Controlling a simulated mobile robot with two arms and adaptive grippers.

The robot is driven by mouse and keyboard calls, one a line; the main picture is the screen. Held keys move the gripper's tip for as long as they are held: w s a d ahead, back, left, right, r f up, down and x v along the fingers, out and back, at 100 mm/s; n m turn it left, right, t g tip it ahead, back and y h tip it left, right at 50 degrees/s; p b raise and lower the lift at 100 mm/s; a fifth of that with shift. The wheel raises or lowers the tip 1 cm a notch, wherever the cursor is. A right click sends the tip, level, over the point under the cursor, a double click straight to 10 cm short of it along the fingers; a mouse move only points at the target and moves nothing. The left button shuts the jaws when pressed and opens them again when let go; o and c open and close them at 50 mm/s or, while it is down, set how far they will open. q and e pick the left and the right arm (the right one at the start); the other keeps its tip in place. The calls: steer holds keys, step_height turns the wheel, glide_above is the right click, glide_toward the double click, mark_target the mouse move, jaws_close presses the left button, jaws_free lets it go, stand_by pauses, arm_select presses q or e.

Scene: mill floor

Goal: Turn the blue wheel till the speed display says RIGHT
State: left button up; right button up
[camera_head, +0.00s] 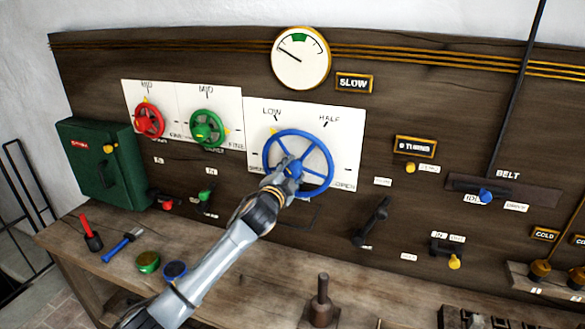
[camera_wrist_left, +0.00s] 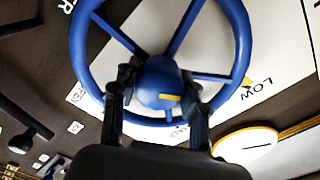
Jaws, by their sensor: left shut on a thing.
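The blue wheel (camera_head: 327,160) is mounted on a white dial plate (camera_head: 347,125) marked LOW, HALF and OPEN. My left gripper (camera_head: 287,172) reaches it from below, and its fingers are shut on the wheel's centre. In the left wrist view the fingers (camera_wrist_left: 160,95) sit on either side of the round blue hub (camera_wrist_left: 158,72), which has a yellow mark. A yellow pointer by the wheel rim (camera_wrist_left: 236,50) shows near the word LOW. The speed display (camera_head: 354,83) reads SLOW. The round gauge (camera_head: 300,58) above has its needle at the left, away from the green band. My right gripper is out of view.
A red wheel (camera_head: 150,121) and a green wheel (camera_head: 207,128) are to the left. A black lever (camera_head: 372,221) is at lower right of the blue wheel. The bench (camera_head: 255,270) below holds a blue-handled tool (camera_head: 122,244), small tins and a metal post (camera_head: 322,303).

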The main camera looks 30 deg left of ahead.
arm_select(q)
steer(key=shift+m, duration=0.6)
steer(key=o, duration=1.2)
steer(key=shift+c, duration=0.2)
steer(key=shift+s, duration=0.1)
steer(key=v, duration=1.1)
steer(key=shift+s+d, duration=0.15)
steer(key=shift+s, duration=0.25)
